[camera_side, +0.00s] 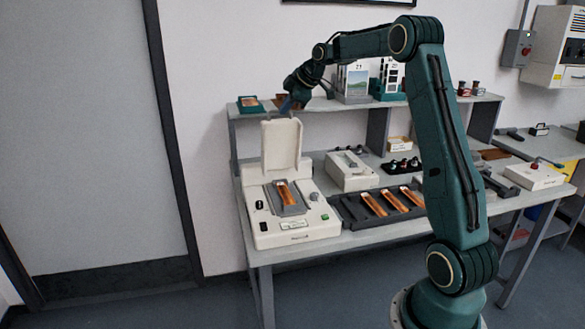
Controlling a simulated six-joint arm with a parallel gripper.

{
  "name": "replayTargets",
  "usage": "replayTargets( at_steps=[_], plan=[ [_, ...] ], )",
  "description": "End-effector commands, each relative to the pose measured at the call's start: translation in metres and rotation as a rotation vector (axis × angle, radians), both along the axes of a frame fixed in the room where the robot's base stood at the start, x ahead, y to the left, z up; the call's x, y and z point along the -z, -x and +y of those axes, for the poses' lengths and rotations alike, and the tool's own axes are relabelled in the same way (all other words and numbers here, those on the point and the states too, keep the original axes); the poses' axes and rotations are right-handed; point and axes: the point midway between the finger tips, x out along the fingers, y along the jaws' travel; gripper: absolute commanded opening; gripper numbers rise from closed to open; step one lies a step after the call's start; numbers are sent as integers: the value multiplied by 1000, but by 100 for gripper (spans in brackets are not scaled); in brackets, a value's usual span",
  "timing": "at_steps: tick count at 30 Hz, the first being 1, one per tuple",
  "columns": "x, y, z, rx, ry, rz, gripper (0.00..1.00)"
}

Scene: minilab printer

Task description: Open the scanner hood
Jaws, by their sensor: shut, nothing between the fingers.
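The scanner (296,232) is a cream-coloured box at the left end of the bench. Its hood (281,143) stands upright at the back, raised off the body. The scanner bed lies uncovered, and a film holder with an orange strip (287,194) rests in it. My gripper (286,112) is at the top edge of the hood, pointing down. Its fingers are small and dark here and look shut with nothing held. I cannot tell whether they touch the hood.
A black tray with several orange strips (373,204) lies right of the scanner. A white box (350,172) stands behind it. A raised shelf (245,112) with a small green tray (249,104) is close to my gripper. Open floor lies left of the bench.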

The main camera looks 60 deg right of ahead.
Motion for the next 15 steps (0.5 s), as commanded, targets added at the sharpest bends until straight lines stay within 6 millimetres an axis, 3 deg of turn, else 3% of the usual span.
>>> replayTargets(
  at_steps=[15],
  plan=[
    [-5, -11, -12, 1, 1, 0, 0]
  ],
)
